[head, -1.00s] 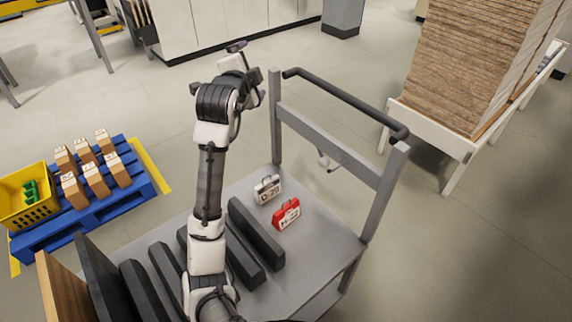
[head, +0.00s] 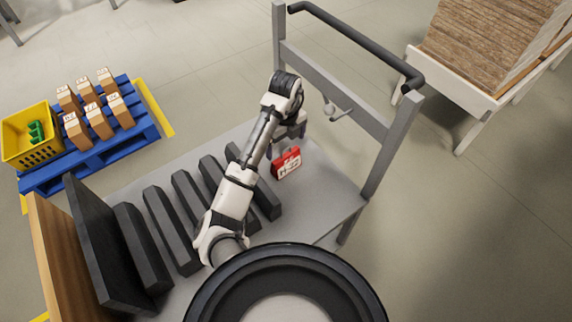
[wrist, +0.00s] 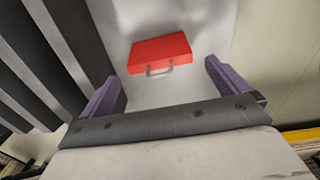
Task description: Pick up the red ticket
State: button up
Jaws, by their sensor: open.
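The red ticket (head: 287,163) stands on the grey trolley deck near the handle end, with a white label facing the head camera. In the wrist view the red ticket (wrist: 160,50) is seen from above, with a thin grey loop at its near edge. My gripper (wrist: 163,80) is open, its two purple fingers spread wide with nothing between them. The ticket lies just ahead of the fingertips, roughly between their lines. In the head view my gripper (head: 290,132) hangs above and behind the ticket, partly hidden by my arm.
Several dark slotted bars (head: 172,228) stand on the trolley left of the ticket. The trolley's upright frame (head: 335,88) and black handle rise on the right. A blue pallet (head: 60,177) with boxes and a yellow crate (head: 35,152) is at left.

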aim_at(285, 154)
jog(key=shift+s+f+b, duration=0.2)
jog(key=shift+f+b, duration=0.2)
jog(key=shift+f, duration=2.85)
jog(key=c, duration=0.7)
